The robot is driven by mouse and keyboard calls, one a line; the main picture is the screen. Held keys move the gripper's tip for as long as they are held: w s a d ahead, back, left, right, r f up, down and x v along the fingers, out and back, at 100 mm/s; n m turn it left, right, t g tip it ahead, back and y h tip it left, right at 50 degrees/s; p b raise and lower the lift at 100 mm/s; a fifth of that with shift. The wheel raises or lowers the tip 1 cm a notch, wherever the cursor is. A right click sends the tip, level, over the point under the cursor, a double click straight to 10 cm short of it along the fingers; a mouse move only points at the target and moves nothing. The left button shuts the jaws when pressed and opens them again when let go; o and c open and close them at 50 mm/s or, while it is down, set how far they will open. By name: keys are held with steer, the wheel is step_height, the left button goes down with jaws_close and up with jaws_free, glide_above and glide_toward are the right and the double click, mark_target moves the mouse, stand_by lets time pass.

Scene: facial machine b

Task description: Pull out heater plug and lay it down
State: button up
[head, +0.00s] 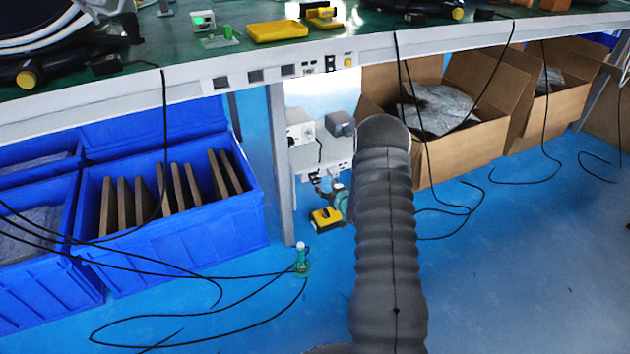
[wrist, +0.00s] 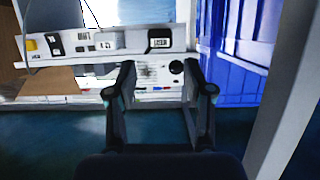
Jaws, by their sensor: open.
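In the wrist view, the two dark fingers of my gripper (wrist: 158,78) are spread apart with nothing held between them. Beyond the fingertips, a light ledge or strip (wrist: 120,57) bears a black square fitting (wrist: 159,40), several pale fittings and a yellow piece (wrist: 31,45). The black fitting lies just beyond and above the gap between the fingers. I cannot tell which of these pieces is the heater plug. In the head view, the bench's front edge carries sockets, a black fitting (head: 330,64) and a yellow piece (head: 348,60). My gripper cannot be made out there.
Under the bench stand blue crates (head: 180,240), open cardboard boxes (head: 460,150) and a white boxy device (head: 299,131). Black cables hang from the bench and loop on the blue floor. A grey bench leg (head: 281,170) stands left of centre. Floor at the right is mostly clear.

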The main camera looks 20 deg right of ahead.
mark_target(317, 181)
steer(key=b+x, duration=0.1)
steer(key=x, duration=0.2)
steer(key=b+x, duration=0.1)
steer(key=x, duration=0.2)
steer(key=shift+w+f+b, duration=0.25)
steer(key=shift+f+b, duration=0.05)
steer(key=shift+f, duration=0.05)
steer(key=shift+w+f+b, duration=0.1)
steer(key=shift+w+b, duration=0.6)
steer(key=shift+w, duration=0.25)
steer(key=shift+c, duration=0.4)
jaws_close()
